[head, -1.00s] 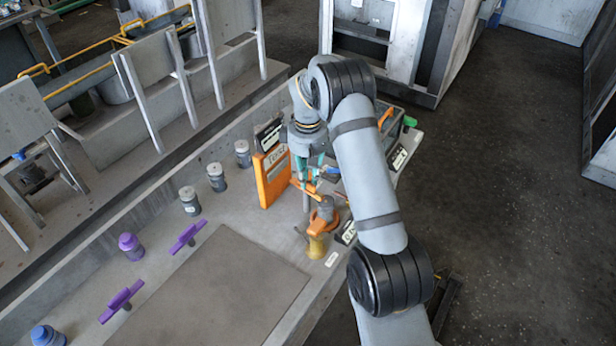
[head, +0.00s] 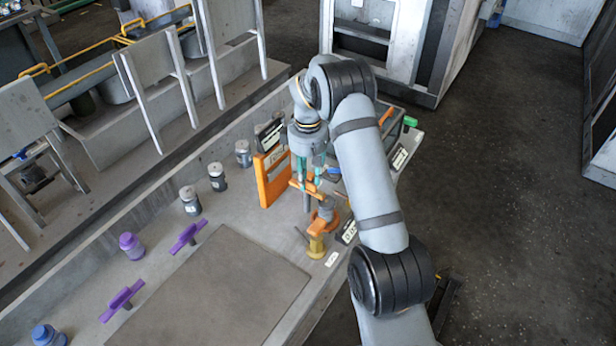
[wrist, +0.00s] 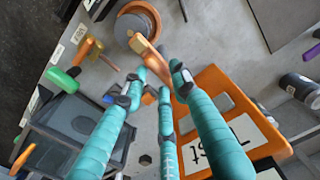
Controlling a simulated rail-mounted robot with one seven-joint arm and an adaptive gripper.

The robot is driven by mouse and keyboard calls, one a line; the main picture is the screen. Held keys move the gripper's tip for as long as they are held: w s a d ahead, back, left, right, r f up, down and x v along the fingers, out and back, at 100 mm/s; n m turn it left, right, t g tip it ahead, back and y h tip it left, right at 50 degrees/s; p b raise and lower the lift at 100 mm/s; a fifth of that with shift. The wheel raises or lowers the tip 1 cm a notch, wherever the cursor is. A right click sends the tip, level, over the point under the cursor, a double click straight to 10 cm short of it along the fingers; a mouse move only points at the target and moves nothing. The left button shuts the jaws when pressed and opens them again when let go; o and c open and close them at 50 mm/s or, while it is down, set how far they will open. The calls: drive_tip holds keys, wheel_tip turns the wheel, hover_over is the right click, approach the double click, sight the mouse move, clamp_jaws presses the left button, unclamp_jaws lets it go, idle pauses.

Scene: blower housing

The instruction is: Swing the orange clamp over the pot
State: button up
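The orange clamp (head: 306,188) is a short bar at the top of a grey post, level with the upper part of the pot. In the wrist view the clamp (wrist: 154,60) runs from beside the pot towards my fingertips. The pot (head: 326,209) is a grey round body with orange around its base. It also shows at the top of the wrist view (wrist: 131,27). My gripper (head: 309,178) has teal fingers pointing down at the clamp. In the wrist view my gripper (wrist: 154,84) has its fingertips apart on either side of the clamp's near end; contact is unclear.
An orange TEST panel (wrist: 235,115) stands close beside my fingers. A dark grey bin (wrist: 75,130) lies on the other side. Several jars and purple handles (head: 187,236) line the bench. The flat mat (head: 215,290) is clear.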

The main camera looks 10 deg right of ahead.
drive_tip(key=shift+o, duration=0.8)
wheel_tip(320, 180, up, 12)
drive_tip(key=shift+f, duration=0.15)
wheel_tip(320, 180, down, 12)
idle(0.7)
